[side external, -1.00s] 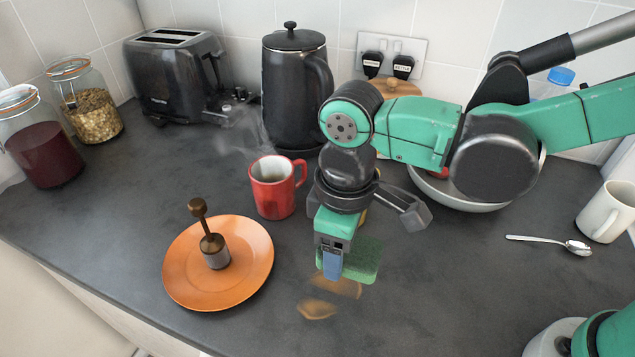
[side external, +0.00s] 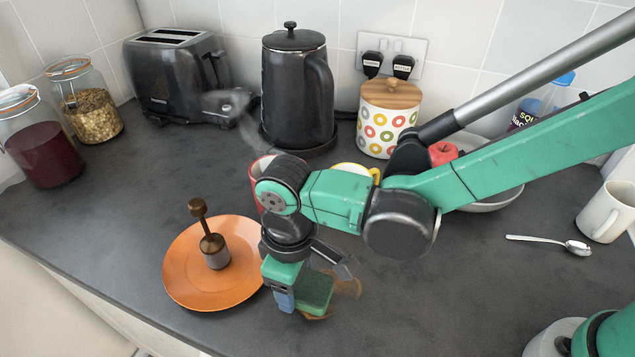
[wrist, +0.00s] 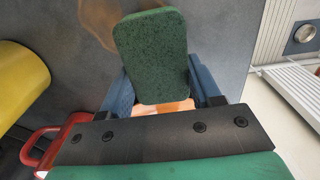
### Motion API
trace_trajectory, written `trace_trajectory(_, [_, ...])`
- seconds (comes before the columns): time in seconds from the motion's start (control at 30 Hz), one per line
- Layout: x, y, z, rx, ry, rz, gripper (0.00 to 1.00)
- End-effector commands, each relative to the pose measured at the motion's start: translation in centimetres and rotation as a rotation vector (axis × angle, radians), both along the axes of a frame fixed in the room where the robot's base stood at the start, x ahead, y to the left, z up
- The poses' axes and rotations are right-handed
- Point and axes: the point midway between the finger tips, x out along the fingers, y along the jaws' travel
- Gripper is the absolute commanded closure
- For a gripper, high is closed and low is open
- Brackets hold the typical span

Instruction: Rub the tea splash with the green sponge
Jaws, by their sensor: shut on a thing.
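My gripper (side external: 300,297) is shut on the green sponge (side external: 316,291), low over the front of the counter. In the wrist view the sponge (wrist: 150,55) sits between the blue fingers of my gripper (wrist: 165,95). The brown tea splash (side external: 347,286) shows to the right of the sponge, and a little of it shows below. The sponge and my gripper hide the rest. In the wrist view part of the splash (wrist: 95,22) lies beyond the sponge, up and left. I cannot tell for certain whether the sponge touches the counter.
An orange plate (side external: 187,275) with a brown-handled tamper (side external: 213,250) stands close left of my gripper. A red mug (side external: 258,168) and a yellow mug (side external: 352,167) stand behind my arm. The kettle (side external: 297,95) is further back.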

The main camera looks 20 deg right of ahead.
Motion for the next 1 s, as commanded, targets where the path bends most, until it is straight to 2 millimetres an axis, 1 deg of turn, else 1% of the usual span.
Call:
trace_trajectory(0.07, [0.0, 0.0, -0.8, 0.0, 0.0, 0.0, 0.85])
trace_trajectory(0.13, [0.0, 0.0, -2.0, 0.0, 0.0, 0.0, 0.85])
trace_trajectory(0.17, [-0.1, -0.1, -2.0, 0.0, 0.0, 0.0, 0.85])
trace_trajectory(0.2, [-0.5, -0.5, -1.6, 0.0, 0.0, 0.0, 0.92])
trace_trajectory(0.23, [-0.6, -0.6, -1.6, 0.0, 0.0, 0.0, 0.92])
trace_trajectory(0.33, [-1.3, -1.3, -2.1, 0.0, 0.0, 0.0, 0.92])
trace_trajectory(0.37, [-1.5, -1.5, -1.7, 0.0, 0.0, 0.0, 0.92])
trace_trajectory(0.47, [-2.1, -2.1, -2.0, -0.001, 0.001, 0.0, 0.92])
trace_trajectory(0.53, [-2.6, -2.6, -1.7, -0.001, 0.001, 0.0, 0.92])
trace_trajectory(0.63, [-3.2, -3.2, -2.1, -0.001, 0.001, 0.0, 0.92])
trace_trajectory(0.67, [-3.4, -3.4, -1.7, 0.0, 0.0, 0.0, 0.92])
trace_trajectory(0.77, [-4.0, -4.0, -2.0, -0.001, 0.001, 0.0, 0.92])
trace_trajectory(0.87, [-4.7, -4.7, -1.7, -0.001, 0.001, 0.0, 0.92])
trace_trajectory(0.93, [-5.1, -5.1, -2.1, -0.001, 0.001, 0.0, 0.92])
trace_trajectory(1.0, [-5.6, -5.6, -1.7, -0.001, 0.001, 0.0, 0.92])
